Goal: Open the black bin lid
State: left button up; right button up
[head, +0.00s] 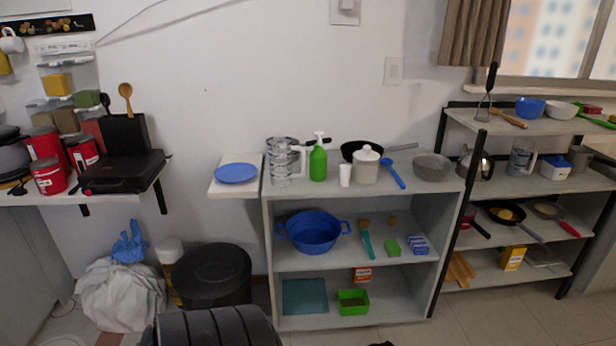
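The black bin (226,296) stands on the floor against the wall, left of the grey shelf unit. Its round black lid (212,264) lies flat on top and looks closed. The lower front of the bin is partly hidden by a dark ribbed shape at the bottom edge of the view. Neither of my grippers shows in the head view.
A white bag (120,292) with a blue glove (130,242) and a white-topped container (170,255) stand left of the bin. The grey shelf unit (352,266) is close on its right. A white side shelf with a blue plate (236,173) sits above.

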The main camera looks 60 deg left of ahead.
aim_at(208, 273)
jog(key=u, duration=2.8)
jog(key=i+j, duration=0.1)
jog(key=j, duration=0.25)
jog(key=i+j+z, duration=0.1)
jog(key=j, duration=0.25)
